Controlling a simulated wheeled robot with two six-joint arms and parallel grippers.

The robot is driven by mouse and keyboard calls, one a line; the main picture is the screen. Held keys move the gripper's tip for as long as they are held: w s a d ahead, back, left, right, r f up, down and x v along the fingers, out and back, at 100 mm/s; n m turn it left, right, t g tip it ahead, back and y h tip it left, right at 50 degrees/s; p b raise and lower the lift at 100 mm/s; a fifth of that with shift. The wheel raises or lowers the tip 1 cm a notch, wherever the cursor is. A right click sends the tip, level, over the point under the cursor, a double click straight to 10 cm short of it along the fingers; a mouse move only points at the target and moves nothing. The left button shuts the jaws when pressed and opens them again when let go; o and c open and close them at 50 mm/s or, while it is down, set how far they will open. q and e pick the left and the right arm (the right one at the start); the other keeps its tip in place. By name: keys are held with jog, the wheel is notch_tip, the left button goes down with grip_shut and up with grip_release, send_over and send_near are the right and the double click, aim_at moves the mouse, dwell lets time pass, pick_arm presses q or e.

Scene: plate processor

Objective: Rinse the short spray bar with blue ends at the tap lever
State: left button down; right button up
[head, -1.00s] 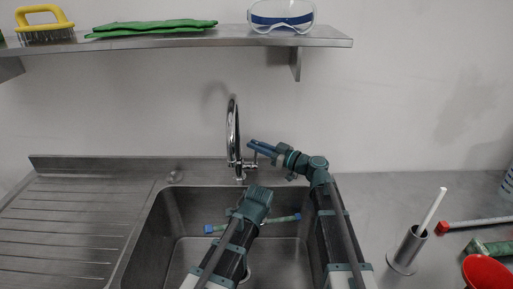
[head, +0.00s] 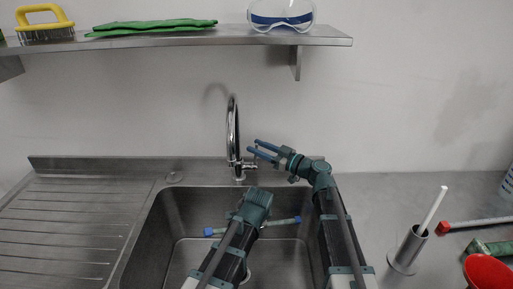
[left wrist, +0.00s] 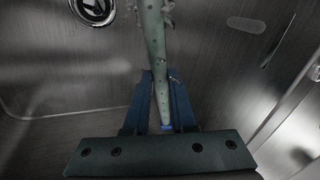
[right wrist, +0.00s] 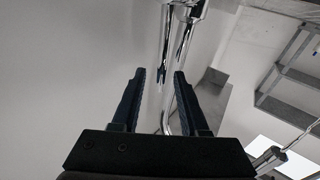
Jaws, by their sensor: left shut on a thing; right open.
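The short spray bar with blue ends (head: 283,221) is level inside the sink, below the tap. My left gripper (head: 250,215) is shut on it near its middle; its fingers are mostly hidden in the head view. In the left wrist view the bar (left wrist: 155,45) looks pale green with small dark spots and passes between the blue fingers (left wrist: 160,95). The chrome tap (head: 233,130) stands behind the sink. My right gripper (head: 259,148) is open and empty beside the tap base, near the lever (right wrist: 164,75). I see no water stream.
The sink basin (head: 170,225) has a ribbed drainboard (head: 70,220) at left. On the right counter are a metal holder with a white-handled tool (head: 408,248), a red-capped bar (head: 475,224), a green bar (head: 490,247) and a red bowl (head: 487,270). A shelf (head: 200,39) hangs above.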

pick_arm(q)
jog(key=shift+f+b, duration=0.4)
pick_arm(e)
jog(key=v, duration=1.1)
pick_arm(q)
jog(key=shift+s, duration=0.1)
pick_arm(e)
jog(key=shift+s+d, duration=0.1)
